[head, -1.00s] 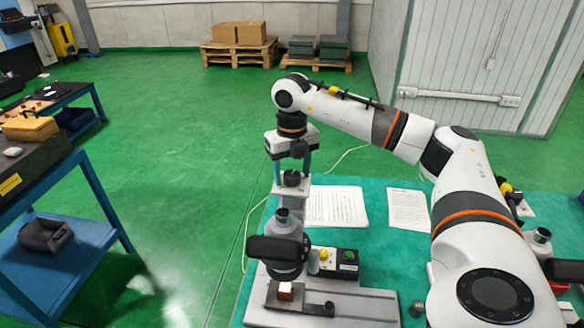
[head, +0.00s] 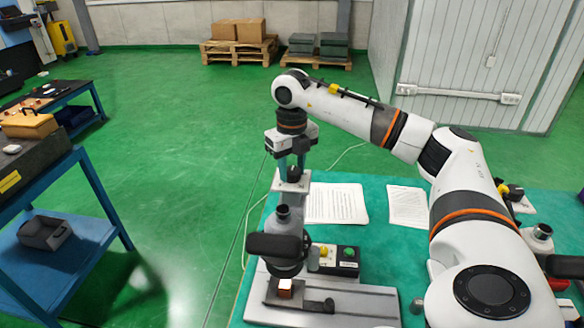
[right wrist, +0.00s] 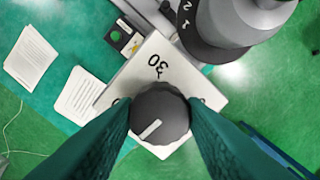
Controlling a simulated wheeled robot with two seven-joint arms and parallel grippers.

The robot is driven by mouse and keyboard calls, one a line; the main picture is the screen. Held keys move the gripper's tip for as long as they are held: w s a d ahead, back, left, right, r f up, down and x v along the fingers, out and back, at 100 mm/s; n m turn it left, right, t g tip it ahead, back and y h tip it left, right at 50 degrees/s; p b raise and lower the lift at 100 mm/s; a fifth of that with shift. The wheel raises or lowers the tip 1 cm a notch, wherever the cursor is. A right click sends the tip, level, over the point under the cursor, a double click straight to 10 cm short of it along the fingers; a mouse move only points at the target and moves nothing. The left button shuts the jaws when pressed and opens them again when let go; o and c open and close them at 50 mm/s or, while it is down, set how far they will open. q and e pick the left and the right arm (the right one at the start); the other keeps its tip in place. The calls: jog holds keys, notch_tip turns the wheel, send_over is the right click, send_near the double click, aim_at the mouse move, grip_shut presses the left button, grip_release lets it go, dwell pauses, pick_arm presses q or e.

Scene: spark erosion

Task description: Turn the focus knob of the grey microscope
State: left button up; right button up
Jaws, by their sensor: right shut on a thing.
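The grey microscope (head: 288,222) stands on the green-topped table, with a dark eyepiece and a grey base. Its focus knob (head: 292,176) is a dark round knob on a pale plate at the back of the microscope. My right gripper (head: 292,163) points down and is shut on the knob. In the right wrist view, its two teal fingers (right wrist: 160,114) press on opposite sides of the knob (right wrist: 162,106). A white line on the knob slants to the lower left. My left gripper is not in view.
Printed sheets (head: 336,204) lie right of the microscope. A control box (head: 346,262) with yellow and green buttons is beside its base. A small sample block (head: 285,287) sits on the front stage. A blue workbench (head: 70,250) stands at the left, across open green floor.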

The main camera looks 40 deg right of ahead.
aim_at(291, 170)
jog(key=o, duration=1)
jog(key=shift+r, duration=0.1)
notch_tip(291, 170, up, 7)
jog(key=shift+w+f+b, duration=0.1)
jog(key=shift+b, duration=0.95)
notch_tip(291, 170, up, 5)
jog(key=shift+r+p, duration=0.1)
jog(key=shift+p, duration=1)
